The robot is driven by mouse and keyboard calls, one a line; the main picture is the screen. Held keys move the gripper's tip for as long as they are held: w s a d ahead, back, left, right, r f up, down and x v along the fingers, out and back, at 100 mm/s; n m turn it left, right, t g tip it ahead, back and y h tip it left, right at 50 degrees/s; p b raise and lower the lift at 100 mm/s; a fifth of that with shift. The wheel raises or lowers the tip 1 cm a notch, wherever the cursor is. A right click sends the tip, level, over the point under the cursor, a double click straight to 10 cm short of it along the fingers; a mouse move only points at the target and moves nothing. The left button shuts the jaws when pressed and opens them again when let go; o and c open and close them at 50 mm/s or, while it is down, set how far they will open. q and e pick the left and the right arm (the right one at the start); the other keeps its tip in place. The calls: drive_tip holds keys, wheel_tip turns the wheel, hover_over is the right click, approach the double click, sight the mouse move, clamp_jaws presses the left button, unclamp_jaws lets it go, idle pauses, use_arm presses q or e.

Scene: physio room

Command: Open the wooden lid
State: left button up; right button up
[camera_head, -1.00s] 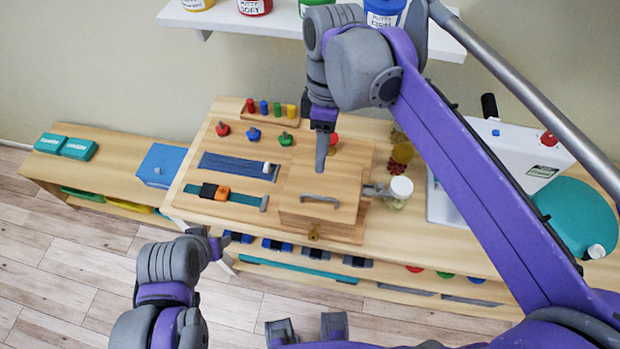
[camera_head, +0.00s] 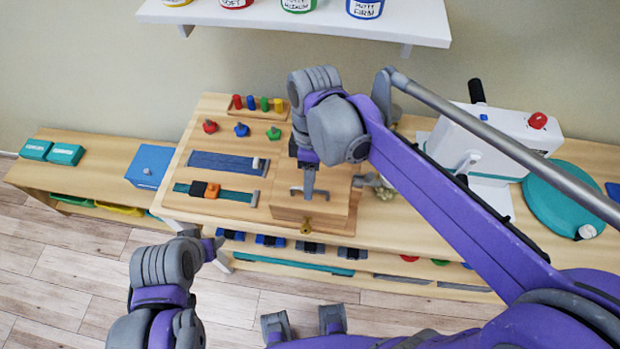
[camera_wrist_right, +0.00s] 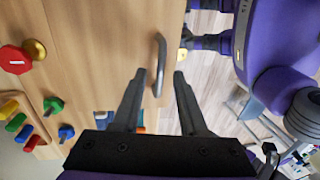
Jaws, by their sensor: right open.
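The wooden lid (camera_head: 337,180) lies closed on a wooden box near the middle of the table in the head view. A grey bar handle (camera_head: 297,191) is on its front part, and a brass latch (camera_head: 306,226) is at the box's front. My right gripper (camera_head: 309,194) points down at the handle. In the right wrist view its fingers (camera_wrist_right: 160,76) are open, and the handle (camera_wrist_right: 160,60) shows between and just past the fingertips; contact cannot be told. My left arm is folded at lower left, its gripper (camera_head: 215,248) small and unclear.
Left of the box lie a blue strip (camera_head: 225,163) and a teal strap with buckles (camera_head: 235,195). Colored pegs (camera_head: 258,104) and knobs (camera_head: 241,130) stand behind. A white machine (camera_head: 495,140) stands right. A shelf (camera_head: 300,20) with putty tubs hangs above.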

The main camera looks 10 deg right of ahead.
clamp_jaws()
idle(1.4)
